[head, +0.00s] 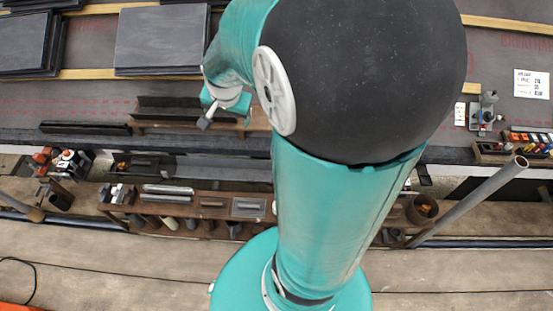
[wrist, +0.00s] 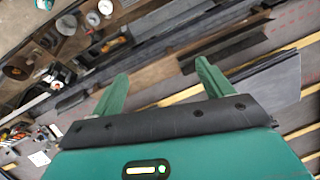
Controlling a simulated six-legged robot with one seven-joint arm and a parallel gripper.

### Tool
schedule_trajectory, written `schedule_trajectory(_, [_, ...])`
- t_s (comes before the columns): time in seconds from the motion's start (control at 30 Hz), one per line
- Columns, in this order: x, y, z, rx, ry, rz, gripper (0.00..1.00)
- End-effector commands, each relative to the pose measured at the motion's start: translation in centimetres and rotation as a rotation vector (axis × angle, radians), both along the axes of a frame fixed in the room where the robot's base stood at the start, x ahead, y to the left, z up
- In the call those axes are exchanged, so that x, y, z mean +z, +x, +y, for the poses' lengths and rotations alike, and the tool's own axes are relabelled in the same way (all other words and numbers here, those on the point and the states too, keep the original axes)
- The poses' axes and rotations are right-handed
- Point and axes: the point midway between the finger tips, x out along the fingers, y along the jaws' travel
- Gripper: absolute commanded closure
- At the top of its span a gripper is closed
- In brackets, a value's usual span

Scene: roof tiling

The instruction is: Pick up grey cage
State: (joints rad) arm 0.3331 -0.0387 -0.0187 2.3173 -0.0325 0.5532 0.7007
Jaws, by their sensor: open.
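I cannot pick out a grey cage with certainty in either view. A small grey upright device (head: 487,112) stands at the right of the roof in the head view, but I cannot tell if it is a cage. My gripper (head: 224,120) hangs above the roof's lower edge, left of my arm, in the head view. In the wrist view my gripper (wrist: 160,76) has its two green fingers spread apart with nothing between them. My arm hides much of the middle of the head view.
Dark slate stacks (head: 162,40) lie on battens at the upper left. A wooden rack (head: 180,205) below the roof edge holds several grey pieces. A grey pole (head: 470,200) slants at the right. Coloured items (head: 527,142) sit in a tray at the far right.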

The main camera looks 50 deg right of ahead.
Motion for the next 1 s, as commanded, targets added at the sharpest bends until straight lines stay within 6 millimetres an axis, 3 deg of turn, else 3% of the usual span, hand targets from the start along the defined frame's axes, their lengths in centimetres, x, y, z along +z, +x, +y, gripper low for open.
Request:
schedule_trajectory(0.03, [-1.8,0.3,-1.1,-0.067,0.019,0.016,0.21])
schedule_trajectory(0.23, [-8.3,1.0,-5.4,-0.348,0.084,0.04,0.21])
schedule_trajectory(0.47, [-16.7,-0.3,-10.0,-0.674,0.154,0.063,0.21])
schedule_trajectory(0.73, [-27.4,-4.2,-14.4,-1.062,0.229,0.086,0.21])
schedule_trajectory(1.0, [-38.2,-10.4,-16.3,-1.443,0.296,0.106,0.21])
